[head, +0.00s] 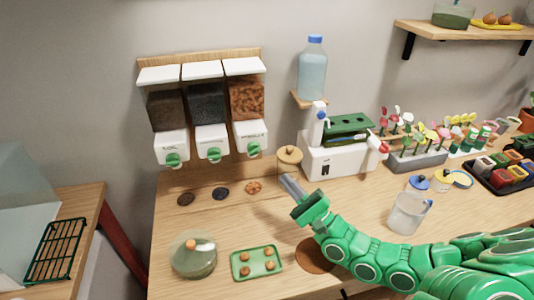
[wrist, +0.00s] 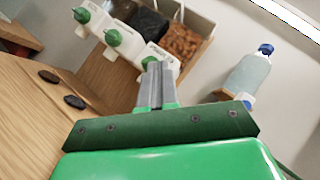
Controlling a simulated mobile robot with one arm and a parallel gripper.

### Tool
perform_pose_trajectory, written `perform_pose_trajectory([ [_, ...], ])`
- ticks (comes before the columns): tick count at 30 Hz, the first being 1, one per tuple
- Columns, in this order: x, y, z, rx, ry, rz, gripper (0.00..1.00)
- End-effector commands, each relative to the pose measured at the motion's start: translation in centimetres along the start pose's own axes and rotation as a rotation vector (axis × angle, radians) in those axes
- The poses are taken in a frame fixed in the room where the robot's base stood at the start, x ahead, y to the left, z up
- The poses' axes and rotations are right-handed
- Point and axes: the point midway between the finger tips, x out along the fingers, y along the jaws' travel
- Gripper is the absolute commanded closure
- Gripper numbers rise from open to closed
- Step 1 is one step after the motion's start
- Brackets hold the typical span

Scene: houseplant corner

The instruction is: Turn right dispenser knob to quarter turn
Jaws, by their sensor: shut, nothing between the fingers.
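The right dispenser (head: 246,95) hangs on the wall with orange-brown contents and a white base. Its green knob (head: 253,148) is on the front of that base; the knob's setting is too small to read. The same dispenser shows in the wrist view (wrist: 180,43), where its knob (wrist: 149,62) is partly hidden behind my fingers. My gripper (head: 284,181) is shut and empty, below and to the right of the knob, apart from it in the head view. In the wrist view the closed fingers (wrist: 155,84) point up toward the dispenser.
The middle (head: 214,155) and left (head: 173,160) knobs are beside it. A wooden-lidded jar (head: 289,160) stands close to my fingertips. A white machine (head: 338,160) and a blue-capped bottle (head: 312,72) are to the right. A green tray (head: 257,263) and glass jar (head: 192,256) stand in front.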

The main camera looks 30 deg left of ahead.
Motion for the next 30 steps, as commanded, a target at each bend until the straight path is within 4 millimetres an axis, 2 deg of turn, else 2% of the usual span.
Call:
perform_pose_trajectory([
  [30,9.6,-13.6,9.7,-0.005,-0.003,0.0,1.0],
])
